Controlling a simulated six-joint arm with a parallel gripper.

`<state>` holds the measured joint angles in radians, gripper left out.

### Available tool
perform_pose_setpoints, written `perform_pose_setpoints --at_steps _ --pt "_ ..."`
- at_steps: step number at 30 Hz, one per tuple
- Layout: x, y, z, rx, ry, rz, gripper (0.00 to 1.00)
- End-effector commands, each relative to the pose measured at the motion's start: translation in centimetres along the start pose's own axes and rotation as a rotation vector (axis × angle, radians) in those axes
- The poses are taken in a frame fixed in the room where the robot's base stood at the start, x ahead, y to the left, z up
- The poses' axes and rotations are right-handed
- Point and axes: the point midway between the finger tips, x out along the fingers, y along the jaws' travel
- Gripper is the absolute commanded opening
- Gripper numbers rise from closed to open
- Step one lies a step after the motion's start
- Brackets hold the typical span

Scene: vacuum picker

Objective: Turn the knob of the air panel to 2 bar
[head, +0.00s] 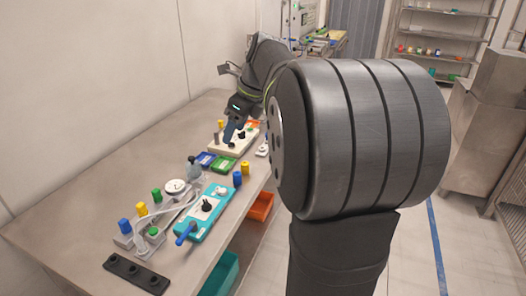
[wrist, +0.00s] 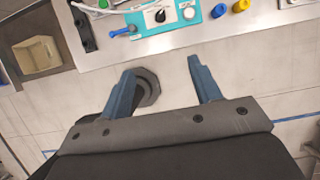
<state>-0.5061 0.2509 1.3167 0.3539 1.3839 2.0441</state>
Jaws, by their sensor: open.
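The teal air panel (head: 190,230) lies on the table. Its black knob (head: 207,204) sits on a white plate, and a blue handle (head: 185,234) sticks out at its near end. A round white gauge (head: 175,186) stands beside it. In the wrist view the panel (wrist: 140,24) is at the top edge with the knob (wrist: 160,15) and a white-topped part (wrist: 189,12). My gripper (head: 229,137) is at the far part of the table in the head view. Its blue fingers (wrist: 162,68) are open and empty, apart from the knob. The knob's exact setting is too small to read.
Blue and green trays (head: 223,164) and a pale board (head: 240,146) lie beyond the panel. Blue and yellow pegs (head: 237,180) stand beside it. A black strip (head: 135,273) lies at the near end. An orange bin (head: 261,206) is below the table edge.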

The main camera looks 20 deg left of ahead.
Motion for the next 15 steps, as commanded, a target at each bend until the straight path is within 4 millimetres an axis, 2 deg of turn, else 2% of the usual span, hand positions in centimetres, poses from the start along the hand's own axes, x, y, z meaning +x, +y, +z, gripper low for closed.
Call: perform_pose_setpoints --at_steps 2,5,15 --pt "0.4 0.0 0.2 -0.014 0.008 0.004 0.58" --pt "2.0 -0.3 1.0 -0.091 0.048 0.02 0.58" --pt "13.1 -0.3 6.3 -0.623 0.308 0.125 0.58"
